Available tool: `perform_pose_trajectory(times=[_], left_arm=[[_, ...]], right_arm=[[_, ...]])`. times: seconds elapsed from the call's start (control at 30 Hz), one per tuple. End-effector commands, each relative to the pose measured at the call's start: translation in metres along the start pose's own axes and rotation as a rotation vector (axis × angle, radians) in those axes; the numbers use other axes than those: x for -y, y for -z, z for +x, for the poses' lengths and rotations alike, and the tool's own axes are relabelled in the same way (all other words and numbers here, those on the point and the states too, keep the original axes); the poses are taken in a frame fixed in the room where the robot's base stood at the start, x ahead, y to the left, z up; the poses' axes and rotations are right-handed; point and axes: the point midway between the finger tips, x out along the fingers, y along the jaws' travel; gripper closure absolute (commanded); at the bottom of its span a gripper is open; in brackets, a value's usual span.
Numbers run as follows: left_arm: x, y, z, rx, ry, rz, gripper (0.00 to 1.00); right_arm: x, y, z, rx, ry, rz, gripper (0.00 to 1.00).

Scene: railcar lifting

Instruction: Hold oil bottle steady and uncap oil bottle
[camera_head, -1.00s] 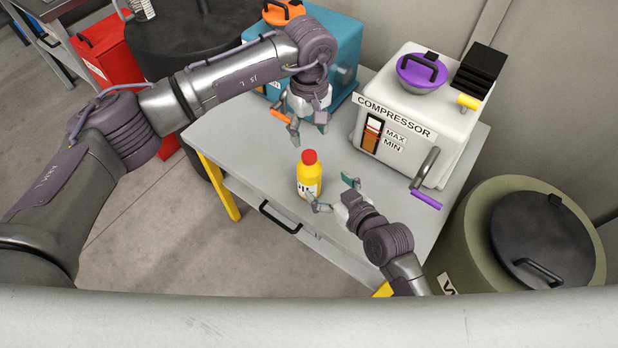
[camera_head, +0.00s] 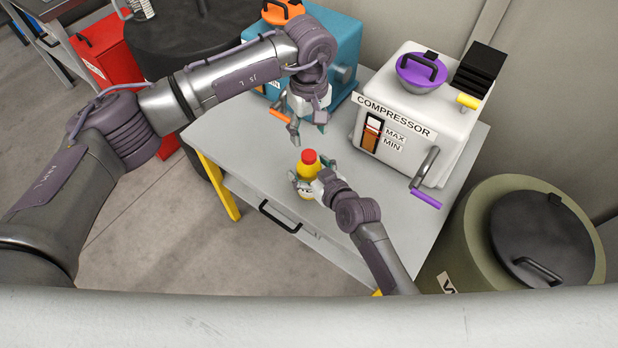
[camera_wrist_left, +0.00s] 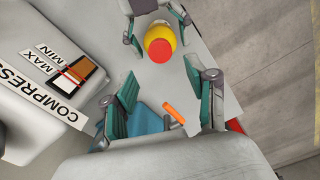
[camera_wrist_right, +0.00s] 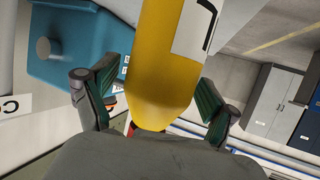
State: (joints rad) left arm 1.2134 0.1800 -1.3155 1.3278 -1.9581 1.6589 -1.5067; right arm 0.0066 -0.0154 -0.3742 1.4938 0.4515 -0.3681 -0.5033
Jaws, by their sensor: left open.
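The yellow oil bottle (camera_head: 307,171) with a red cap (camera_head: 309,156) stands upright near the table's front edge. My right gripper (camera_head: 305,184) is around its body from the front. In the right wrist view the yellow body (camera_wrist_right: 160,70) lies between the spread fingers, with a narrow gap at the left finger; contact at the right finger is unclear. My left gripper (camera_head: 307,132) is open and empty, pointing down, behind and above the bottle. In the left wrist view the cap (camera_wrist_left: 160,50) is ahead, beyond the open fingertips.
The white compressor (camera_head: 420,115) with its purple-handled crank (camera_head: 426,200) stands right of the bottle. A blue machine (camera_head: 345,50) stands behind my left gripper. The grey table (camera_head: 240,135) is bare left of the bottle. An olive barrel (camera_head: 480,250) stands at right.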

Motion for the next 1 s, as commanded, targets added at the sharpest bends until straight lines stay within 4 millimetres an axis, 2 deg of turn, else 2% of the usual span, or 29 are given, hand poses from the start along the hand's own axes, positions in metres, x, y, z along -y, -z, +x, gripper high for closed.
perform_pose_trajectory(times=[0.03,0.07,0.47,0.63,0.73,0.87,1.0], left_arm=[[0.0,0.0,0.0,0.0,0.0,0.0,0.43],[0.0,0.0,0.0,0.0,0.0,0.0,0.43],[0.0,0.0,0.0,0.0,0.0,0.0,0.43],[-0.005,-0.005,0.0,0.024,-0.022,0.005,0.43],[-0.018,-0.021,-0.002,0.101,-0.089,0.017,0.43],[-0.051,-0.058,-0.015,0.285,-0.253,0.019,0.43],[-0.093,-0.099,-0.051,0.53,-0.479,-0.032,0.43]], right_arm=[[0.0,0.0,0.0,0.0,0.0,0.0,0.28],[0.0,0.0,0.0,0.0,0.0,0.0,0.32],[0.0,-0.001,0.0,0.001,0.0,0.0,0.99],[0.0,-0.001,0.0,0.001,0.0,0.0,1.0],[0.0,-0.001,0.0,0.001,0.0,0.0,1.0],[0.0,-0.001,0.0,0.001,0.0,0.0,1.0],[0.0,-0.001,0.0,0.002,0.0,0.0,1.0]])
